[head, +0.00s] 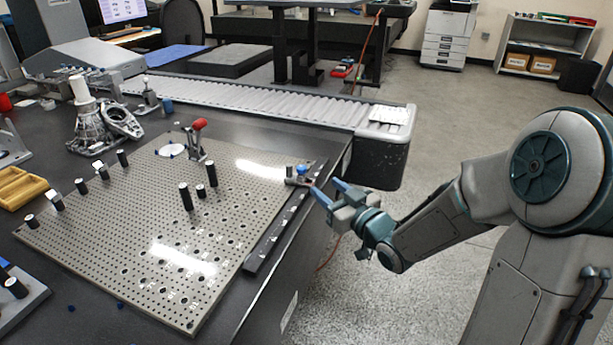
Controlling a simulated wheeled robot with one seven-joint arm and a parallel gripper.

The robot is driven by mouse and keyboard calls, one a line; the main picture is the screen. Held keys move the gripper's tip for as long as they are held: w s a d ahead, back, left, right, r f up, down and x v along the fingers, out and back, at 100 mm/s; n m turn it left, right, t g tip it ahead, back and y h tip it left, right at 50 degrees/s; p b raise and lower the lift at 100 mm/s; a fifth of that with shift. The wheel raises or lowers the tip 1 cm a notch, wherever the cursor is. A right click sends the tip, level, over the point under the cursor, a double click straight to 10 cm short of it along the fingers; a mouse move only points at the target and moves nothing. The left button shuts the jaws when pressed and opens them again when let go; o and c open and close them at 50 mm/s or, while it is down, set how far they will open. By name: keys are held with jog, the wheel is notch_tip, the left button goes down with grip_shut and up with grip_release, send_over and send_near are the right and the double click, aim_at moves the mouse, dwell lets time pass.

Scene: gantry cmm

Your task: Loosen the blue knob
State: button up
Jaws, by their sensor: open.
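The blue knob (302,170) is small and sits on top of a small grey fixture (296,181) at the right edge of the perforated plate. My gripper (326,190) comes in from the right with its two blue-tipped fingers apart. The fingertips are just right of the fixture and slightly below the knob in the picture. The jaws look empty. I cannot tell whether a fingertip touches the fixture.
The perforated plate (215,240) carries several black posts (186,197) and a red-handled clamp (199,126). A dark rail (282,232) runs along its right edge. Metal castings (90,128) stand at the back left. A ribbed way (260,103) lies behind. Floor at right is clear.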

aim_at(305, 169)
jog(key=b+x, duration=0.1)
jog(key=x, duration=0.8)
jog(key=shift+w, duration=0.1)
grip_shut()
